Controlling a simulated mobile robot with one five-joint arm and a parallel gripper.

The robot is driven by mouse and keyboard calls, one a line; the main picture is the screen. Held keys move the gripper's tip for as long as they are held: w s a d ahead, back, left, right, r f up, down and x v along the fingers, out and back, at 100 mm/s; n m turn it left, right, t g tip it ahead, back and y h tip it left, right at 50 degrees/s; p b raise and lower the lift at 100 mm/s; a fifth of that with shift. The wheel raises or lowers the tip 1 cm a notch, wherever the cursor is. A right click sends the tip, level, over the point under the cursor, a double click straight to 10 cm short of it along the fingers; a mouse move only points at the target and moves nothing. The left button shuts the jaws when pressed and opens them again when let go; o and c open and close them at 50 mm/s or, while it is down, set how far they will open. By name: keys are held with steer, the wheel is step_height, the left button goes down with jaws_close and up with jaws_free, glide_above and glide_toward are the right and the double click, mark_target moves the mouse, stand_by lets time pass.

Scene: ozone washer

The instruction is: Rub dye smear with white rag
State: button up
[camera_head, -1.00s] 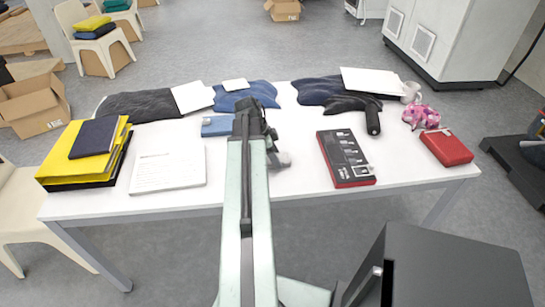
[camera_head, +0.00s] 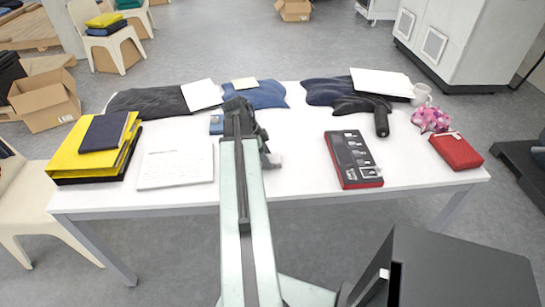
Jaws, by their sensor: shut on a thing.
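My gripper (camera_head: 268,155) is low over the middle of the white table (camera_head: 310,177), mostly hidden behind my own arm. It is shut on a small pale cloth, the white rag (camera_head: 275,160), of which only a bit shows to the right of the jaws. The rag is at or just above the tabletop; I cannot tell if it touches. I cannot make out a dye smear; my arm and gripper cover part of the table there.
A blue item (camera_head: 216,124) sits partly behind my arm. Left are yellow binders (camera_head: 75,153) and a paper stack (camera_head: 175,168). Right are a red-black panel (camera_head: 353,160), a red box (camera_head: 456,151) and a pink cloth (camera_head: 431,119). Dark and blue garments (camera_head: 255,95) line the far edge.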

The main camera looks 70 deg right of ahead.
mark_target(286, 161)
steer(key=shift+w+a, duration=0.2)
steer(key=shift+w, duration=0.3)
steer(key=shift+w+a, duration=0.2)
steer(key=shift+w, duration=0.25)
steer(key=shift+w+d+r, duration=0.1)
steer(key=shift+d, duration=0.1)
steer(key=shift+s+d, duration=0.25)
steer(key=shift+s, duration=0.35)
steer(key=shift+s+d, duration=0.3)
steer(key=shift+s, duration=0.35)
steer(key=shift+s+d, duration=0.25)
steer(key=shift+s, duration=0.35)
steer(key=shift+s+d, duration=0.3)
steer(key=shift+s, duration=0.3)
steer(key=shift+s+d, duration=0.35)
steer(key=shift+s, duration=0.3)
steer(key=shift+s+d, duration=0.3)
steer(key=shift+s, duration=0.3)
steer(key=shift+f, duration=0.3)
steer(key=shift+a+r, duration=0.1)
steer(key=shift+w+a+r, duration=0.1)
steer(key=shift+w+a, duration=0.45)
steer(key=shift+w, duration=0.65)
steer(key=shift+w+a, duration=0.55)
steer(key=shift+w, duration=0.7)
steer(key=shift+w+a+r, duration=0.1)
steer(key=shift+w+a, duration=0.45)
steer(key=shift+w, duration=0.65)
